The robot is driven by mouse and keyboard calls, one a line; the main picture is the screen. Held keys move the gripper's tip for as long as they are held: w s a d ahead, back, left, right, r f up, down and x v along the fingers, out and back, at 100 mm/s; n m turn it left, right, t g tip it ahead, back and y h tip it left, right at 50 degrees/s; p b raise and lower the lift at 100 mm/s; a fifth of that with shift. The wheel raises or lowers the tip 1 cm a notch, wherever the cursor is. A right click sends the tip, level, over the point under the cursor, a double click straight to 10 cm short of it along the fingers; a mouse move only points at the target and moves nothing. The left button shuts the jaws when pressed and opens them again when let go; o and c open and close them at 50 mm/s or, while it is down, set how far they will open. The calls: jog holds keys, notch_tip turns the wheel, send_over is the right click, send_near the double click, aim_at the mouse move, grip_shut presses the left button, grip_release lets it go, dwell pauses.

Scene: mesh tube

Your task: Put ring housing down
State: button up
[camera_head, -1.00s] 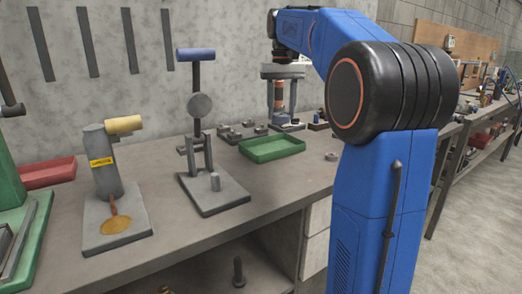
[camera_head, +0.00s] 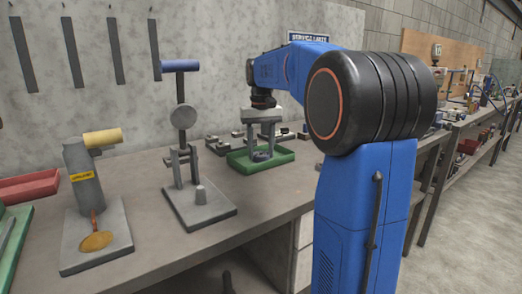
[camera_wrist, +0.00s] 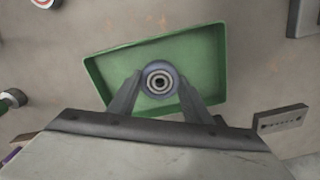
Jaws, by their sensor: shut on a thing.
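In the head view my gripper (camera_head: 262,138) points down over the green tray (camera_head: 240,166), and the housing (camera_head: 261,156) shows low between the fingers, within the tray's outline. I cannot tell whether it touches the tray floor. The tray is otherwise empty in the wrist view (camera_wrist: 110,64).
Several small parts (camera_head: 219,143) lie on the bench behind and left of the tray. A grey fixture (camera_head: 200,205) with upright posts stands to the left, and a press with a yellow handle (camera_head: 95,185) further left. A small slotted metal block (camera_wrist: 281,119) lies right of the tray in the wrist view.

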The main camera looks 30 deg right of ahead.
jog(key=o, duration=1.3)
notch_tip(320, 180, up, 12)
jog(key=shift+r, duration=0.1)
jog(key=shift+s, duration=0.1)
